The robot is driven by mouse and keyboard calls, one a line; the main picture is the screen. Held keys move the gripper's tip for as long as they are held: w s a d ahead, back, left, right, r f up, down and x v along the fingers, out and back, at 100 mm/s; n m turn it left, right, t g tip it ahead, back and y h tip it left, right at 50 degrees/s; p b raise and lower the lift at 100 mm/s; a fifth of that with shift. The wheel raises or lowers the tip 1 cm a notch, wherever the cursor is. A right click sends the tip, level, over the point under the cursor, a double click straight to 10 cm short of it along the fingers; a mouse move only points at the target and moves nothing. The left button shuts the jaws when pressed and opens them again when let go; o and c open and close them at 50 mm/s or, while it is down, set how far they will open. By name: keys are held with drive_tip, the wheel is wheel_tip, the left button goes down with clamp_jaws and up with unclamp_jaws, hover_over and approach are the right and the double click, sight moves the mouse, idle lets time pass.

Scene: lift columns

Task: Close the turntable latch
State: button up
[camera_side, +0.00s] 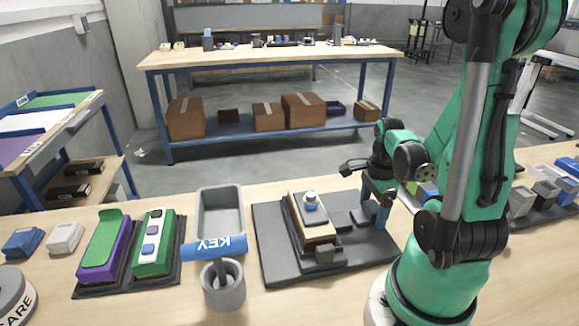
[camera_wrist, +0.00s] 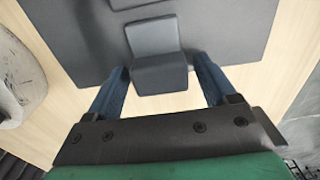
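My gripper (camera_side: 376,218) points down at the right side of the plate. In the wrist view, its blue fingers are apart, one on each side of a dark grey block (camera_wrist: 160,73), with gaps showing. That block appears to be the latch handle; its far end is out of view.
Further left are a green-and-white switch box (camera_side: 153,245) and a purple-and-green box (camera_side: 104,248). Grey bins (camera_side: 545,193) stand at the right. Bare table lies in front.

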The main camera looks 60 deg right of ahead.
drive_tip(key=c, duration=0.7)
drive_tip(key=shift+w+a, duration=0.7)
drive_tip(key=o, duration=0.9)
drive_tip(key=shift+r, duration=3.5)
